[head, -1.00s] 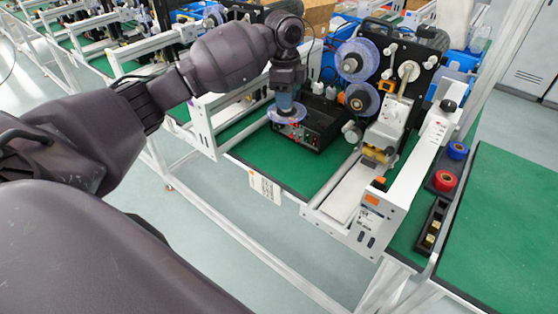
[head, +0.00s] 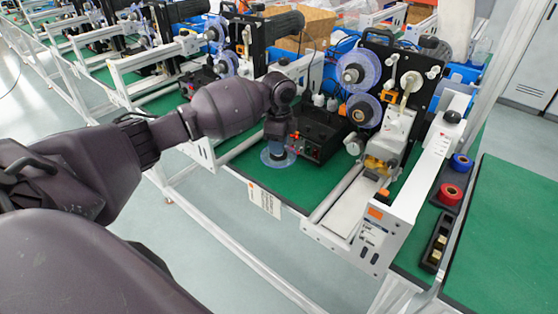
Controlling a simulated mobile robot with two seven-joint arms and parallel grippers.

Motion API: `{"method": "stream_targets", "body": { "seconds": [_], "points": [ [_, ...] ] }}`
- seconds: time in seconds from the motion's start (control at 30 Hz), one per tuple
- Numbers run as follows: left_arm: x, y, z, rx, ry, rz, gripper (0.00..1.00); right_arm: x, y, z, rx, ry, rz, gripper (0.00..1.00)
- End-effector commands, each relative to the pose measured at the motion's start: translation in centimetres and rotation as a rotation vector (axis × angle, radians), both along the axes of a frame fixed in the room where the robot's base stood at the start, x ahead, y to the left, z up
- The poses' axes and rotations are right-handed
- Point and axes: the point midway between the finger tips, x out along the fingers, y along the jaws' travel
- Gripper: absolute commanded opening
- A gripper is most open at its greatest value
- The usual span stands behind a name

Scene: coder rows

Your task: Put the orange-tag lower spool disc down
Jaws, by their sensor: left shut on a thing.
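My left gripper (head: 277,143) points down and is shut on a translucent bluish spool disc (head: 267,158). The disc lies flat, low over the green mat (head: 285,186), left of the black control box; I cannot tell whether it touches the mat. The gripper and wrist hide the disc's middle. The white coder machine with the orange tag (head: 375,212) stands to the right. Its upper reel (head: 357,70) and lower reel (head: 362,110) show on the black back plate. My right gripper is not in view.
The black control box (head: 318,137) is close right of the disc. A white card (head: 264,199) hangs at the mat's front edge. Red tape (head: 450,194) and blue tape (head: 461,162) rolls are at the right. Green mat is free in front of the box.

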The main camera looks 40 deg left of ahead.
Motion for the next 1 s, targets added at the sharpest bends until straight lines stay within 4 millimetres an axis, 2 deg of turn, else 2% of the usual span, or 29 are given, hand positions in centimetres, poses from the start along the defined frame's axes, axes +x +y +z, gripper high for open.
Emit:
{"method": "stream_targets", "body": {
  "seconds": [0.23, 0.5, 0.77, 0.8, 0.93, 1.0],
  "points": [
    [0.0, 0.0, -1.5, 0.0, 0.0, 0.001, 0.02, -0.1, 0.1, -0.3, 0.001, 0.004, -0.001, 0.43],
    [0.0, 0.0, -5.7, -0.001, 0.002, 0.0, 0.02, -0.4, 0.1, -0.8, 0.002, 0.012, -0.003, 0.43],
    [0.0, 0.0, -6.1, 0.002, -0.002, 0.0, 0.02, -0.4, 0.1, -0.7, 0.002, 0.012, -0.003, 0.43],
    [0.0, 0.0, -6.1, 0.001, -0.001, 0.0, 0.38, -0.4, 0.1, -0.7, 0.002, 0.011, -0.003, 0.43],
    [0.0, 0.0, -6.1, 0.001, -0.001, 0.0, 0.58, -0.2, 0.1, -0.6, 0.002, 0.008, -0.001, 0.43],
    [0.0, 0.0, -6.1, 0.0, -0.001, 0.0, 0.6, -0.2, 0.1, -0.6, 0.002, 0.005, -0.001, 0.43]
  ]
}}
